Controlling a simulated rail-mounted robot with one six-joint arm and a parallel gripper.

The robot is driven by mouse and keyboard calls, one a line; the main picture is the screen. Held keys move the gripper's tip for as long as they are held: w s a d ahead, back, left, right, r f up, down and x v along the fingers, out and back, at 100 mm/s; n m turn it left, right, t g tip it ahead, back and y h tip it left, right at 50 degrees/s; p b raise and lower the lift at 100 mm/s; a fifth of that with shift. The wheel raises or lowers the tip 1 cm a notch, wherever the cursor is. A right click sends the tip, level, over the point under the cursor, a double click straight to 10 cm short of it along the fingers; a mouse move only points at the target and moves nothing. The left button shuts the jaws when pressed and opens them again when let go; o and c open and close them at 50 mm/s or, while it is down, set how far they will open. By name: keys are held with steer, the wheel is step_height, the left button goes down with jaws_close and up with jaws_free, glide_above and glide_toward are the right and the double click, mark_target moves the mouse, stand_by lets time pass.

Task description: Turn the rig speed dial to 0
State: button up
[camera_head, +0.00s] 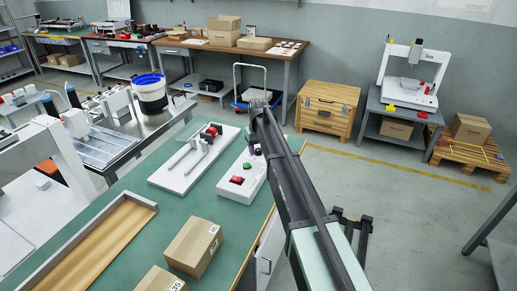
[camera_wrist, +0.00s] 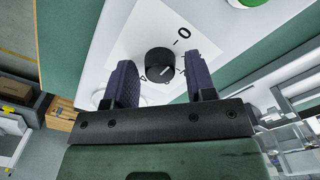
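The speed dial is a small black round knob (camera_wrist: 159,62) on a white panel with black print, in the wrist view. A printed 0 (camera_wrist: 183,33) with a short tick mark sits above and right of the knob. My gripper (camera_wrist: 161,76) is open, with one dark finger on each side of the knob and a visible gap to each. I cannot tell how deep the fingertips reach around it. In the head view, the white control box (camera_head: 229,189) stands on the green bench. My arm hides part of the box there, and I cannot make out the dial.
The box carries a green button (camera_head: 247,167) and a red switch (camera_head: 237,180). A white plate with rods (camera_head: 176,176) lies to its left. Cardboard boxes (camera_head: 194,245) and a wooden tray (camera_head: 98,242) sit nearer on the bench (camera_head: 148,208).

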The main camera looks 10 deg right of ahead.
mark_target(259, 149)
steer(key=shift+o, duration=0.4)
step_height(259, 149, up, 11)
steer(key=p, duration=1)
steer(key=shift+p, duration=0.4)
steer(key=shift+f, duration=0.15)
steer(key=s+m, duration=0.2)
steer(key=s, duration=3.5)
steer(key=shift+r, duration=0.3)
